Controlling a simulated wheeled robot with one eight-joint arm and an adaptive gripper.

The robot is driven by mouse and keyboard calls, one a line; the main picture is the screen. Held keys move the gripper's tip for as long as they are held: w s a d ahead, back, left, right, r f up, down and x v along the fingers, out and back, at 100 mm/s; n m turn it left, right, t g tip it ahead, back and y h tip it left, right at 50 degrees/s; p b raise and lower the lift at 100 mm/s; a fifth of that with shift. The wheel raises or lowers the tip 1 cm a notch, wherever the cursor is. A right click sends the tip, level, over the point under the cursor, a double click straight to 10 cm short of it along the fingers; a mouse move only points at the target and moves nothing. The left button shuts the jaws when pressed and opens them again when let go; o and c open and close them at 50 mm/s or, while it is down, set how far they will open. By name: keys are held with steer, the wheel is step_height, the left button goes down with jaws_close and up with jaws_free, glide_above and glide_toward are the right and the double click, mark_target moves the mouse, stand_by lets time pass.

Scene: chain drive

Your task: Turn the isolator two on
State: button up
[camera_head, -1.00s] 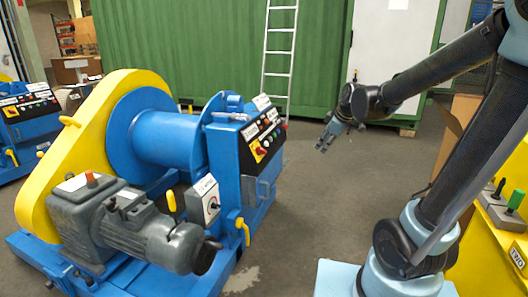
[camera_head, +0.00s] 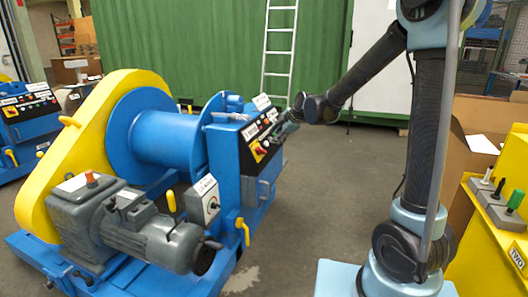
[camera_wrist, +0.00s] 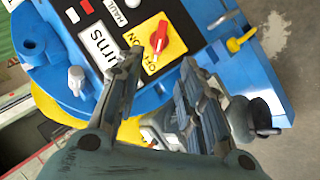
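A red rotary switch (camera_wrist: 165,38) on a yellow plate marked ON and OFF (camera_wrist: 151,58) is on the black control panel of the blue winch. In the head view the red switch (camera_head: 260,150) is small, at the panel's lower left. I cannot tell for sure which position it points to, and no label with the number two can be read beside it. My gripper (camera_wrist: 160,68) is open and empty, its two fingers apart, with the switch just beyond the fingertips in the wrist view. In the head view my gripper (camera_head: 289,120) is close to the panel's right part.
The winch has a blue drum (camera_head: 168,138), a yellow guard (camera_head: 40,185) and a grey motor (camera_head: 155,238). A small switch box (camera_head: 203,200) hangs on its front. A yellow unit (camera_head: 470,262) with levers stands at right, bearing a label resembling TWO (camera_head: 518,257). Open floor lies between.

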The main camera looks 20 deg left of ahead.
mark_target(262, 149)
steer(key=x, duration=1.5)
steer(key=shift+w, duration=0.1)
jaws_close()
steer(key=shift+d, duration=0.1)
